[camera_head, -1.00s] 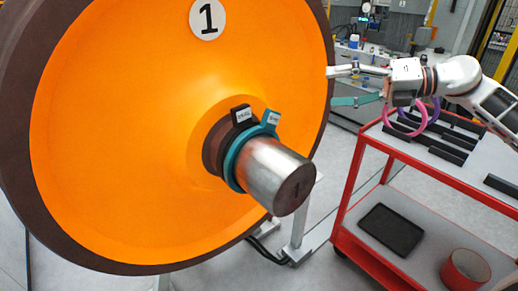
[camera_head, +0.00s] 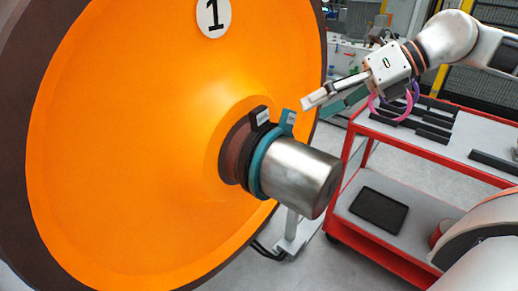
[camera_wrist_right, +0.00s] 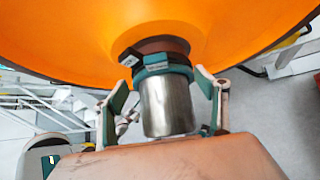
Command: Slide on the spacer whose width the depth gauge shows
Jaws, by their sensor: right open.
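The big orange wheel (camera_head: 130,130) fills the left of the head view. Its bare steel axle end (camera_head: 305,178) sticks out toward the right. A black ring with a tag (camera_head: 259,118) and a teal ring with a tag (camera_head: 287,121) sit around the axle near the hub, side by side. In the right wrist view the teal ring (camera_wrist_right: 163,70) and steel axle (camera_wrist_right: 167,105) lie between the finger lines. My right gripper (camera_head: 318,105) is open and empty, just above and right of the teal tag. My left gripper is not in view. No depth gauge can be made out.
A red cart (camera_head: 360,228) stands at right. Its top holds dark racks (camera_head: 420,125) with a pink ring (camera_head: 384,112) and a purple ring (camera_head: 413,93). A black tray (camera_head: 379,210) lies on its lower shelf. A cluttered bench (camera_head: 350,57) is behind.

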